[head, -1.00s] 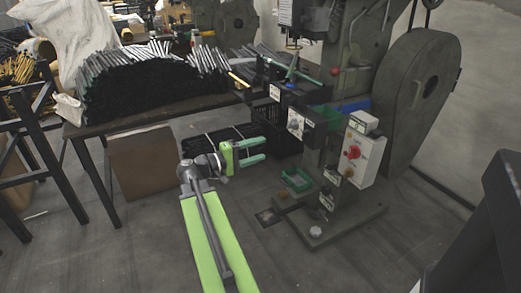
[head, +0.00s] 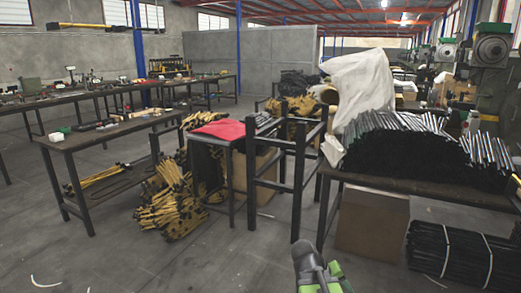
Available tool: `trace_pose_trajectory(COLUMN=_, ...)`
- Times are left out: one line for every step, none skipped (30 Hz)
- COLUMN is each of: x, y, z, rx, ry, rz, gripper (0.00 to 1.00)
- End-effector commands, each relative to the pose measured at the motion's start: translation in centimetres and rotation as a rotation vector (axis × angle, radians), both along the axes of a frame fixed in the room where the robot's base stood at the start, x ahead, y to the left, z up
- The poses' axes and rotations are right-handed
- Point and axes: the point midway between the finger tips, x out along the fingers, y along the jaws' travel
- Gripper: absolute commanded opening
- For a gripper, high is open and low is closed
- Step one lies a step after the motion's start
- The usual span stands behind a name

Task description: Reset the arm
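Only the top of my arm (head: 309,268) shows, at the bottom edge of the head view, right of centre. It is a dark grey joint with bright green parts beside and below it. A small green piece (head: 335,269) to its right may belong to my gripper, but I cannot make out two fingertips. Whether the gripper is open or shut does not show. The rest of the arm is cut off by the bottom edge. Nothing held is visible.
A table (head: 433,190) with stacked dark rods stands at right, a cardboard box (head: 372,226) and bundled black rods (head: 461,254) below it. A dark metal frame (head: 299,185), a red-topped stand (head: 222,129) and a workbench (head: 95,137) stand left.

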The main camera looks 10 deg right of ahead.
Motion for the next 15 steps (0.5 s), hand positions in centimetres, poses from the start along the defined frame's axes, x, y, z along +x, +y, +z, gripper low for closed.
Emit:
trace_pose_trajectory(x=0.0, y=2.6, z=-1.0, rx=0.079, ry=0.003, rz=0.017, gripper=0.55)
trace_pose_trajectory(x=0.0, y=4.1, z=-1.6, rx=0.13, ry=0.004, rz=0.024, gripper=0.55)
trace_pose_trajectory(x=-0.1, y=6.1, z=-2.3, rx=0.201, ry=0.008, rz=0.031, gripper=0.55)
trace_pose_trajectory(x=-0.2, y=7.4, z=-2.8, rx=0.253, ry=0.01, rz=0.034, gripper=0.55)
trace_pose_trajectory(x=-0.4, y=8.8, z=-3.2, rx=0.309, ry=0.013, rz=0.036, gripper=0.55)
trace_pose_trajectory(x=-0.6, y=10.4, z=-3.6, rx=0.38, ry=0.015, rz=0.034, gripper=0.55)
trace_pose_trajectory(x=-0.7, y=11.6, z=-3.8, rx=0.435, ry=0.018, rz=0.034, gripper=0.55)
trace_pose_trajectory(x=-0.9, y=12.8, z=-4.0, rx=0.487, ry=0.02, rz=0.033, gripper=0.55)
trace_pose_trajectory(x=-1.0, y=14.4, z=-4.2, rx=0.555, ry=0.024, rz=0.033, gripper=0.55)
trace_pose_trajectory(x=-1.1, y=15.6, z=-4.2, rx=0.606, ry=0.028, rz=0.034, gripper=0.55)
trace_pose_trajectory(x=-1.2, y=15.8, z=-2.5, rx=0.613, ry=0.033, rz=0.034, gripper=0.55)
trace_pose_trajectory(x=-1.2, y=15.6, z=-0.9, rx=0.606, ry=0.032, rz=0.034, gripper=0.55)
trace_pose_trajectory(x=-1.2, y=15.6, z=-0.1, rx=0.605, ry=0.032, rz=0.034, gripper=0.55)
trace_pose_trajectory(x=-1.1, y=15.6, z=0.7, rx=0.604, ry=0.031, rz=0.035, gripper=0.55)
trace_pose_trajectory(x=-1.1, y=15.6, z=1.8, rx=0.604, ry=0.031, rz=0.035, gripper=0.55)
